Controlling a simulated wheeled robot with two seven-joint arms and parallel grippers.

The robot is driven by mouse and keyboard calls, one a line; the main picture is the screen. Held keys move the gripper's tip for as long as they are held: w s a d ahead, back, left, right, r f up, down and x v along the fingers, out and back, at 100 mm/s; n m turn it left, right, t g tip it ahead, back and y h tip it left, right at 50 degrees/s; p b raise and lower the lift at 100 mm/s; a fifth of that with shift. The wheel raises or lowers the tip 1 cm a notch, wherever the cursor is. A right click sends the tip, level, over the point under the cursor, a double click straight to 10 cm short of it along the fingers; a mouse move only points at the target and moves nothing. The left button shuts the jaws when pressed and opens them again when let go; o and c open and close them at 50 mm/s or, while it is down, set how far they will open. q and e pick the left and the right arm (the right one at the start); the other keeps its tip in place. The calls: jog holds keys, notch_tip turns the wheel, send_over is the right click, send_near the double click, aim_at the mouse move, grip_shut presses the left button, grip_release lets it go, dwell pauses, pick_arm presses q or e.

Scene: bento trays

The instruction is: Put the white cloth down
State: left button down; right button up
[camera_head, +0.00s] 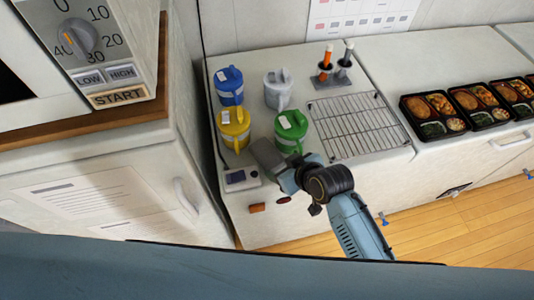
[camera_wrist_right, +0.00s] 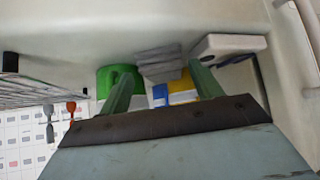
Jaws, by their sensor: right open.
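My left gripper is in neither view.
A green mug (camera_head: 291,130), yellow mug (camera_head: 234,130), blue mug (camera_head: 229,85) and grey mug (camera_head: 277,88) stand close by. A small white device (camera_head: 241,181) lies left of my gripper. A wire rack (camera_head: 357,127) and filled bento trays (camera_head: 431,116) are to the right.

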aim_at(267, 155)
jog(key=shift+x, duration=1.45)
jog(key=c, duration=0.7)
jog(key=shift+d, duration=0.1)
